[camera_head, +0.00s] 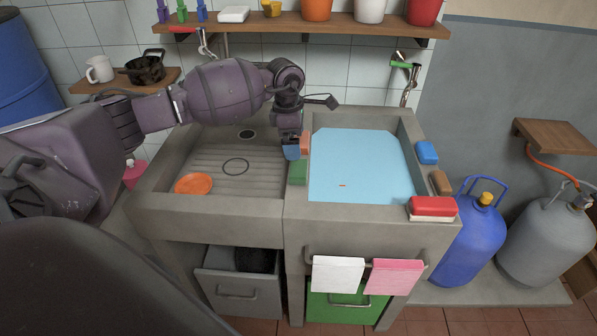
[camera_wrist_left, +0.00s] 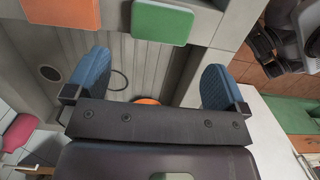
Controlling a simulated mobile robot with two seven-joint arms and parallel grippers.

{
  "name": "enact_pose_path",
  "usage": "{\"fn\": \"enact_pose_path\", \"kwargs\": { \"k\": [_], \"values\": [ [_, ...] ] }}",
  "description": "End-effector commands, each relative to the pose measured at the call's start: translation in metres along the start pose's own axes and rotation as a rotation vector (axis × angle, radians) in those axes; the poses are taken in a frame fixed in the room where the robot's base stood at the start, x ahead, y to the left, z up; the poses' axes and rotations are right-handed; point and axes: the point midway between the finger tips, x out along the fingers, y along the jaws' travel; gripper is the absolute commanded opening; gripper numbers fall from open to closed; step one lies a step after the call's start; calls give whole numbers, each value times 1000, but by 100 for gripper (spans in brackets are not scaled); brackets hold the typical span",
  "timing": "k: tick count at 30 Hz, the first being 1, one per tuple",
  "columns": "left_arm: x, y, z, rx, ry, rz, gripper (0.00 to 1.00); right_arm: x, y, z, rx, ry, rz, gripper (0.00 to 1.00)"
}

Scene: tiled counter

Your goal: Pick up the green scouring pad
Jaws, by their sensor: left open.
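The green scouring pad (camera_head: 298,173) lies flat on the grey divider between the drainboard and the water-filled basin. It also shows in the left wrist view (camera_wrist_left: 162,22), at the top, beyond the fingertips. A salmon-orange pad (camera_head: 305,143) lies on the divider behind it, and shows at the top left of the wrist view (camera_wrist_left: 73,12). My left gripper (camera_head: 291,152) points down over the divider's left side, just behind the green pad. In the wrist view its two blue fingers (camera_wrist_left: 153,72) are spread wide with nothing between them. My right gripper is not in view.
The basin (camera_head: 360,165) holds blue water. An orange disc (camera_head: 194,184) lies on the ribbed drainboard (camera_head: 235,185). Blue (camera_head: 427,152), brown (camera_head: 440,183) and red-white (camera_head: 432,208) blocks sit on the right rim. A tap (camera_head: 404,75) stands behind the basin. Cloths hang in front.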

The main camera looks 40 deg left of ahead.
Motion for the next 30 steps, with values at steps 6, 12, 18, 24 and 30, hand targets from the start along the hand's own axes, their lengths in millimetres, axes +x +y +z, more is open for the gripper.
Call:
{"fn": "enact_pose_path", "kwargs": {
  "k": [6, 12, 18, 24, 30],
  "values": [
    [34, -1, 0, -2, -2, -6, 100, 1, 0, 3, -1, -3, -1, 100],
    [47, -1, 0, -1, -3, -3, 100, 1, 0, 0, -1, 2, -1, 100],
    [67, -3, 0, -1, -3, -6, 100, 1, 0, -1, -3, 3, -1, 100],
    [93, -3, 0, -2, -4, -5, 100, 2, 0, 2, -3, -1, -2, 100],
    [96, -2, 0, -1, -4, -2, 100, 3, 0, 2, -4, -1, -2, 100]
  ]
}}
